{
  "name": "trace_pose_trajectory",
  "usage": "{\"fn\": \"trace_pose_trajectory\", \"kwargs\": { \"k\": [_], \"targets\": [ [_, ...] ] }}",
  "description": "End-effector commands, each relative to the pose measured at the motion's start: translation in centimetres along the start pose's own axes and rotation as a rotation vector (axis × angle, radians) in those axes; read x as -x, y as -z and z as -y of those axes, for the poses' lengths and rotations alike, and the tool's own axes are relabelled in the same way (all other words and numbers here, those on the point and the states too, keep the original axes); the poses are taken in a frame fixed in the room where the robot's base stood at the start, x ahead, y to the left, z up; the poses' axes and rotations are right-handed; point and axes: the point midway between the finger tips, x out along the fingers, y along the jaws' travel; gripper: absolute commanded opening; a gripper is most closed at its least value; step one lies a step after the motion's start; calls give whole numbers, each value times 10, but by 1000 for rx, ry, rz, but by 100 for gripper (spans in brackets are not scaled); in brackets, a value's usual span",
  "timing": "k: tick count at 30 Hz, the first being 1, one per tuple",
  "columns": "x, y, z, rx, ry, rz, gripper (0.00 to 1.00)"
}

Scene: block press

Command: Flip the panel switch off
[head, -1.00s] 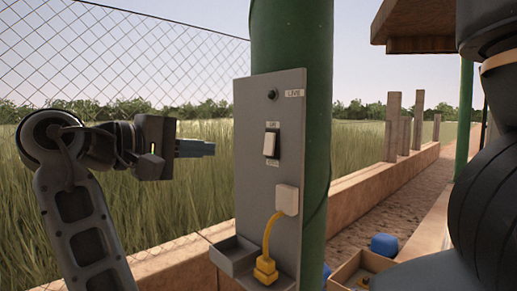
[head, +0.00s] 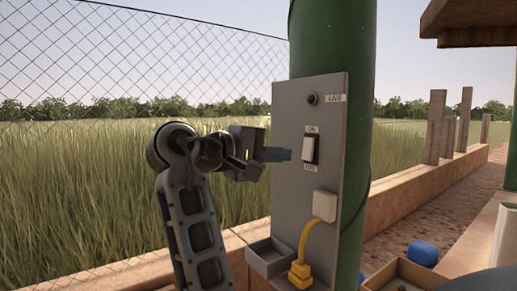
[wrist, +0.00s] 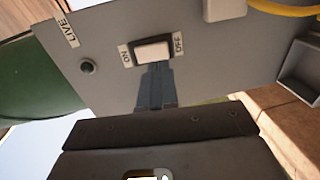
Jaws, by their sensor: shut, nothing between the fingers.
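The white rocker switch (head: 309,149) sits in a dark frame on the grey panel (head: 287,200), with an ON label above and an OFF label below. In the wrist view the switch (wrist: 152,52) lies between ON at left and OFF at right. Which side is pressed in is not clear. My gripper (head: 288,154) is shut and empty, pointing at the switch from the left with a small gap in the head view. In the wrist view its fingertips (wrist: 155,72) lie just beside the rocker; contact cannot be told. A dark green lamp (head: 313,99) sits beside the LIVE label.
The panel is fixed to a green post (head: 330,40). Below the switch are a white plug (head: 324,206) with a yellow cable (head: 307,240) and a small grey tray (head: 270,258). A wire fence stands behind.

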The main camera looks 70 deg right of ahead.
Motion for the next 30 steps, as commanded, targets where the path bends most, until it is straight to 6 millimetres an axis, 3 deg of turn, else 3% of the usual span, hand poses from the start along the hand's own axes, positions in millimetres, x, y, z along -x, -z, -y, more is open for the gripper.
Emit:
{"fn": "trace_pose_trajectory", "kwargs": {
  "k": [3, 9, 25, 30],
  "targets": [
    [-22, -1, -2, 1, 0, 3, 0],
    [-45, 0, -1, 0, 0, 1, 0],
    [-53, 0, 1, 0, -9, 0, 0],
    [-61, -1, 7, 2, -127, 6, 0]
  ]
}}
